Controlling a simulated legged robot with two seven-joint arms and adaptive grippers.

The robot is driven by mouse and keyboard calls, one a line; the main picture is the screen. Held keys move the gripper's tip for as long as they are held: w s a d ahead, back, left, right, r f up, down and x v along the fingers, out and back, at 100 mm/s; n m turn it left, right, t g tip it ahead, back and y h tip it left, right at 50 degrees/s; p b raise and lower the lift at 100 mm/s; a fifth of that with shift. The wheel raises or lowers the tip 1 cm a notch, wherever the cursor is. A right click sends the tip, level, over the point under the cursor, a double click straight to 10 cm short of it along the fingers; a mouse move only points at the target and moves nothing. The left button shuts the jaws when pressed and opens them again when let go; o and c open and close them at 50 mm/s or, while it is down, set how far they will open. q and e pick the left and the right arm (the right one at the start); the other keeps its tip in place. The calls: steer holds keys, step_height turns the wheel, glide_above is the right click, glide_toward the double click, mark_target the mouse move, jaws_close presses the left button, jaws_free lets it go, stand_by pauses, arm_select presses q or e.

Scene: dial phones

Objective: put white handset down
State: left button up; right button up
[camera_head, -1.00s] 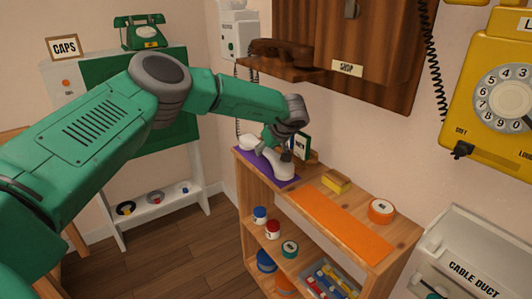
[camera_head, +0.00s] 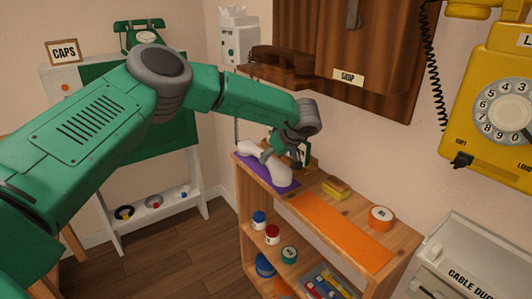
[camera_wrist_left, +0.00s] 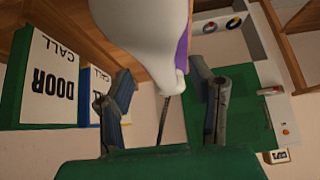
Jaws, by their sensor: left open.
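The white handset (camera_head: 268,168) lies on the purple mat (camera_head: 284,186) on top of the wooden shelf. The right gripper is not in view.
An orange mat (camera_head: 340,229), a yellow block (camera_head: 336,190) and an orange tape roll (camera_head: 381,218) are on the shelf top to the right.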

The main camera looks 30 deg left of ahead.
mark_target(288, 174)
arm_select(q)
steer(key=s+d, duration=0.1)
steer(key=d, duration=0.2)
steer(key=s+d, duration=0.1)
steer(key=d, duration=0.2)
steer(key=s+d+p, duration=0.1)
steer(key=d, duration=0.1)
steer(key=shift+s+d, duration=0.2)
steer(key=shift+d, duration=0.2)
steer(key=shift+a, duration=0.1)
steer(key=shift+a, duration=0.1)
